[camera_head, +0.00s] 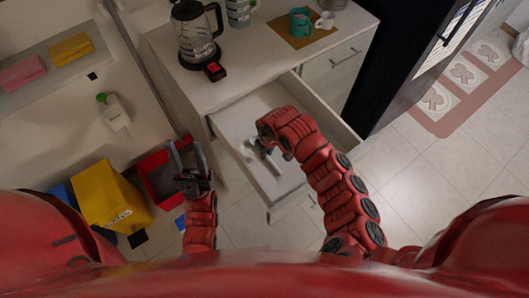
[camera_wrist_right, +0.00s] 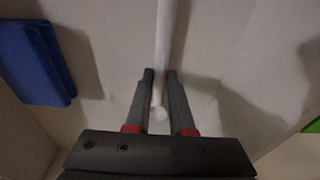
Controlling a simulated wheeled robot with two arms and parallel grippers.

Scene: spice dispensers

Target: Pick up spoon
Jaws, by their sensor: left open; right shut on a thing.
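A drawer (camera_head: 240,125) stands open below the counter, and my right arm reaches into it. My right gripper (camera_wrist_right: 160,75) is shut on a thin white handle, which looks like the spoon (camera_wrist_right: 165,30); in the right wrist view it runs from between the fingers up to the top edge. Its bowl is out of that view. In the head view my right wrist partly hides the gripper. My left gripper (camera_head: 186,160) is open and empty, left of the drawer, near the red bin.
In the right wrist view a blue item (camera_wrist_right: 38,62) lies at left and a green one (camera_wrist_right: 312,125) at right. A coffee maker (camera_head: 196,35) and a teal mug (camera_head: 300,22) stand on the counter. A red bin (camera_head: 160,180) and yellow bin (camera_head: 108,195) stand left.

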